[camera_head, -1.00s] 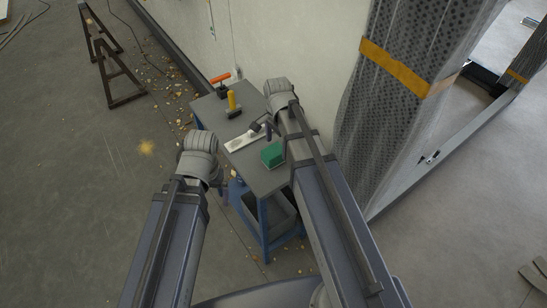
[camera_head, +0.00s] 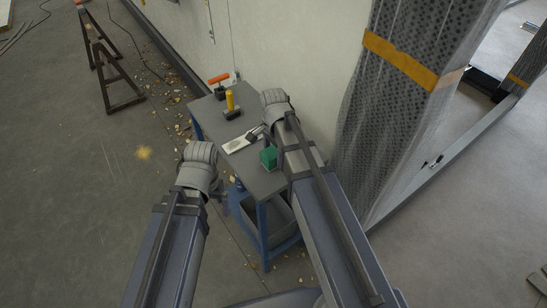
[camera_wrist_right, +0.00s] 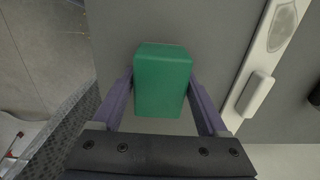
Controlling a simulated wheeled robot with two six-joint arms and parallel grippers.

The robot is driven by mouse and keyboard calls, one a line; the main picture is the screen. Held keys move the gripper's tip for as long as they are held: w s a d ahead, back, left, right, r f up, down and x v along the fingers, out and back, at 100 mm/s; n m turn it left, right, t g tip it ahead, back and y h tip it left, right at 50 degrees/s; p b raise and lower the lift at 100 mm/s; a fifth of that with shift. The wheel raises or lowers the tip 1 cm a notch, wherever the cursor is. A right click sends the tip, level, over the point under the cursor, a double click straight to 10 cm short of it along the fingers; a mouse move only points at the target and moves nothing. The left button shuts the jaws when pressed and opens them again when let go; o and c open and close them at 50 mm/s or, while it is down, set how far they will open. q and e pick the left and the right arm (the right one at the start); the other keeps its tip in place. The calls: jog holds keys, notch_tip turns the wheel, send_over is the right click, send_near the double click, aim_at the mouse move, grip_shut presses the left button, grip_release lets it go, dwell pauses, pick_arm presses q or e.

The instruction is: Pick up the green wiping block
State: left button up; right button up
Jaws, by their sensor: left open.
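The green wiping block (camera_head: 268,158) is on the right part of the small grey table, partly hidden by my right arm. In the right wrist view the block (camera_wrist_right: 162,80) sits between the two fingers of my right gripper (camera_wrist_right: 162,92), with both fingers against its sides. The gripper looks shut on it. I cannot tell whether the block still touches the table. My left gripper (camera_head: 220,190) is open and empty, to the left of the table's near edge, mostly hidden behind its wrist.
The grey table (camera_head: 205,110) also holds a yellow-handled tool (camera_head: 231,103), an orange-handled tool (camera_head: 218,81) and a white flat tool (camera_head: 238,143). A pale wall (camera_head: 300,50) stands behind it, and a wrapped column (camera_head: 385,100) to the right. Open floor lies left.

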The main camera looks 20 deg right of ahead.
aim_at(274, 151)
jog(key=c, duration=1)
notch_tip(274, 151, up, 10)
jog(key=p, duration=1)
